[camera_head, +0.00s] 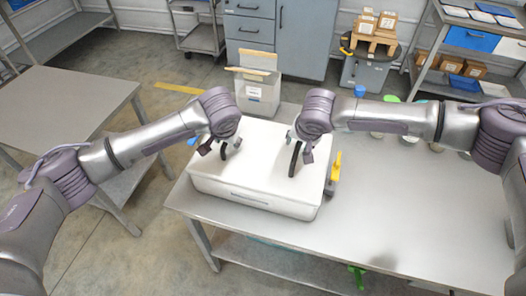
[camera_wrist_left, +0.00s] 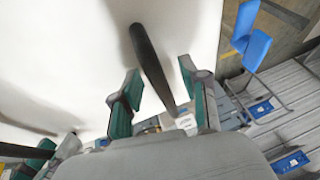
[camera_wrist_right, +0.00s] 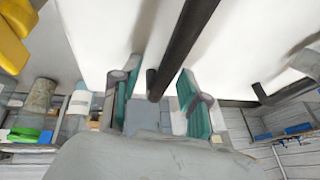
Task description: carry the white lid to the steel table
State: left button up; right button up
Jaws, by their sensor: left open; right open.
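The white lid (camera_head: 262,160) lies flat on a white bin (camera_head: 225,192) at the left end of a grey steel table (camera_head: 400,215). It carries two black bar handles. My left gripper (camera_head: 221,149) is open over the lid's left part; in the left wrist view the left handle (camera_wrist_left: 150,60) runs between its green-padded fingers. My right gripper (camera_head: 301,162) is open over the right part; in the right wrist view the right handle (camera_wrist_right: 187,40) runs between its fingers. Contact with the handles cannot be told. Another bare grey table (camera_head: 60,105) stands at the left.
A yellow clamp-like thing (camera_head: 334,172) stands at the bin's right side. A clear container (camera_head: 257,92) is behind the bin. Several jars stand along the table's back edge. Its right part is clear, and floor (camera_head: 165,205) shows between the tables.

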pick_arm(q)
grip_shut()
pick_arm(e)
grip_shut()
pick_arm(q)
jog(key=shift+r, duration=0.1)
pick_arm(e)
jog(key=shift+r, duration=0.1)
